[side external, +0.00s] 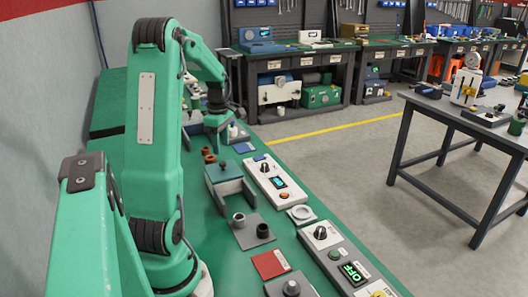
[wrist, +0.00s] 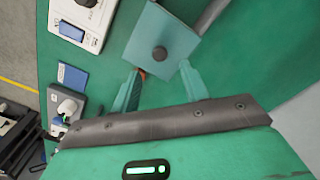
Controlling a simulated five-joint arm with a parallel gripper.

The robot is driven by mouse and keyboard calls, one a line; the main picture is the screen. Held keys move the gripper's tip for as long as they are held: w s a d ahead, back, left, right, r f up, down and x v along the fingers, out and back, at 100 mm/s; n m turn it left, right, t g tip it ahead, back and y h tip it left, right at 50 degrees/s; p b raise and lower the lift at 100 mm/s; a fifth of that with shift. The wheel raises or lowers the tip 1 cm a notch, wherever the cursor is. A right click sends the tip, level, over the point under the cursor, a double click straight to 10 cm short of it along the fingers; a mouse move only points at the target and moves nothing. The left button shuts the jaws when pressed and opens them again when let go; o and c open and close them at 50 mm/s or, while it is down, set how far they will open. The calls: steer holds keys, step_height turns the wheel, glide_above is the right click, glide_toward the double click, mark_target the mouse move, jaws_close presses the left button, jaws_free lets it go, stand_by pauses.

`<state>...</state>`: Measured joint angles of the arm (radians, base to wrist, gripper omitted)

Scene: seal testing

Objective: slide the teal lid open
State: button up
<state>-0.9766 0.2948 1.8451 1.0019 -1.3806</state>
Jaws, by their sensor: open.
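The teal lid (side external: 216,176) is a flat square plate with a dark round knob (side external: 223,164) on top. It sits on a grey box (side external: 232,189) on the green bench. In the wrist view the lid (wrist: 150,32) lies just ahead of my fingers, with its knob (wrist: 160,53) roughly centred between their lines. My gripper (side external: 214,136) is above the bench on the far side of the lid. The wrist view shows its two teal fingers (wrist: 161,84) spread wide with nothing held. I cannot tell their exact height over the lid.
Brown rings (side external: 208,155) lie near the box's far side. A white instrument (side external: 272,181) stands right of the box, with a blue pad (side external: 244,148) beyond it. A grey plate (side external: 248,240) with two small cups sits nearer the camera. A red pad (side external: 270,264) lies nearer still.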

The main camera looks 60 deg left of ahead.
mark_target(223, 162)
steer(key=shift+f, duration=3.15)
jaws_close()
